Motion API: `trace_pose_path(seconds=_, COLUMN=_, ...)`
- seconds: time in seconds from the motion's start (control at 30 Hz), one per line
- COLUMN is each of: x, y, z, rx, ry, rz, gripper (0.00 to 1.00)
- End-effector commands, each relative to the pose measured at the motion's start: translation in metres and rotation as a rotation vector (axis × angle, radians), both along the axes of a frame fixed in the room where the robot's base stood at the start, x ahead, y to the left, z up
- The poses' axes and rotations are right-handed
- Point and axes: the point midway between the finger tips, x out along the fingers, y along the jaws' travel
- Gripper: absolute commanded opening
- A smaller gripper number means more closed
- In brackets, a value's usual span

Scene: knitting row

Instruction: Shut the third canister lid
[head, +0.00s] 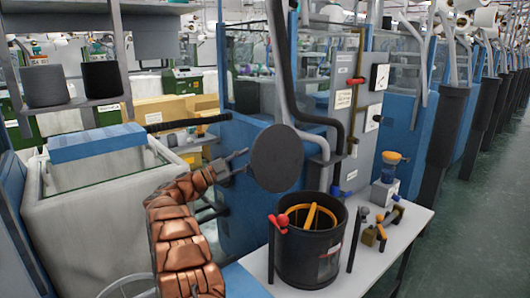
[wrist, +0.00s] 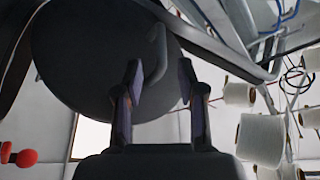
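A dark round lid (head: 277,158) stands nearly upright, raised above the back left of an open black canister (head: 310,258). I cannot tell from these frames whether this is the third canister. My gripper (head: 240,163) is at the left of the lid, near its face. In the wrist view the lid (wrist: 85,60) fills the upper left, with a bent grey handle (wrist: 157,55) on it. The handle shows between the fingertips of my gripper (wrist: 160,80). The fingers are apart; whether either touches the handle is unclear. The lid's hinge is hidden.
The canister stands on a white bench (head: 400,245) with a red-knobbed lever (head: 282,220) beside it. A small orange-topped device (head: 388,175) is on the right. A grey bin (head: 100,200) stands left. Hoses run down behind the lid. Green floor (head: 480,200) is clear at right.

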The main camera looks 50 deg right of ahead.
Motion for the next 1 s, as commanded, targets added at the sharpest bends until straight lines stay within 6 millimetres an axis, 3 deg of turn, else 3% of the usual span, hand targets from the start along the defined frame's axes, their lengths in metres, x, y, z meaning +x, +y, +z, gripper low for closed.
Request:
trace_pose_path(seconds=0.6, x=-0.026, y=-0.064, z=0.022, rx=-0.001, ry=-0.002, rz=-0.001, gripper=0.39)
trace_pose_path(seconds=0.9, x=-0.026, y=-0.068, z=0.023, rx=-0.001, ry=-0.001, rz=0.003, gripper=0.39)
trace_pose_path(seconds=1.0, x=-0.026, y=-0.068, z=0.023, rx=-0.001, ry=-0.001, rz=0.003, gripper=0.31)
